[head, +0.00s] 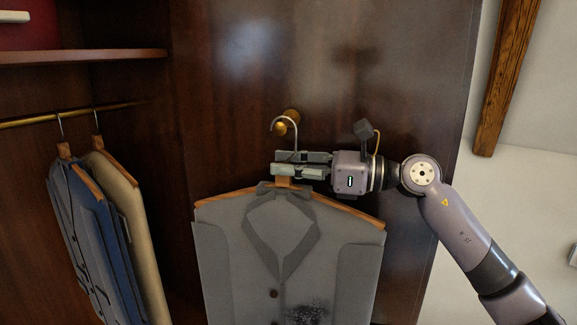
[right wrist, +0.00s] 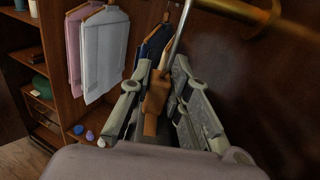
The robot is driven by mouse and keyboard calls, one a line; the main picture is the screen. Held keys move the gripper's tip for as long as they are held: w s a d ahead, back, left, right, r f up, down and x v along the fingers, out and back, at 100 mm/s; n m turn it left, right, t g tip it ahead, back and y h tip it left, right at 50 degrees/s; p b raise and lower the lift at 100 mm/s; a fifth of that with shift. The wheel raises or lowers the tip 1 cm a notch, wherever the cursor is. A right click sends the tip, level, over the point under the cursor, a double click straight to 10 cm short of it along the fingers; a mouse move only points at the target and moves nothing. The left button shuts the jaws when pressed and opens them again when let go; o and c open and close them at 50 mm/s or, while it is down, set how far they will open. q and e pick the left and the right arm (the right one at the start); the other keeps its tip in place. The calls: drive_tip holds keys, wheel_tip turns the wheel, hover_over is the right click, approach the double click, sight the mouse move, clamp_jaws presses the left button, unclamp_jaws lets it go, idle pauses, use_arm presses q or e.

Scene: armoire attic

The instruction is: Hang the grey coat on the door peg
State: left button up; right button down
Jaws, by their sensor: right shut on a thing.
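The grey coat (head: 275,245) hangs upright on a wooden hanger (head: 347,207) in front of the dark door (head: 330,60). My right gripper (head: 278,164) is shut on the hanger's neck, just above the collar; the right wrist view shows the wooden neck (right wrist: 155,95) between the fingers. The metal hook (head: 296,135) rises above the fingers and its arc crosses the brass door peg (head: 281,128). Brass shows inside the arc and behind it. I cannot tell whether the hook rests on the peg. The peg also shows in the right wrist view (right wrist: 250,14), close to the hook's shaft. My left gripper is not in view.
At left, a blue garment (head: 95,235) and a tan garment (head: 140,230) hang from a brass rail (head: 75,116) under a shelf (head: 80,56). A pale wall and a wooden beam (head: 507,75) stand at right. The door around the peg is clear.

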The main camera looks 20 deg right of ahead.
drive_tip(key=shift+r, duration=0.2)
drive_tip(key=c, duration=1.4)
unclamp_jaws()
drive_tip(key=shift+s, duration=0.15)
drive_tip(key=shift+f, duration=0.3)
drive_tip(key=v, duration=1.2)
drive_tip(key=shift+r, duration=0.1)
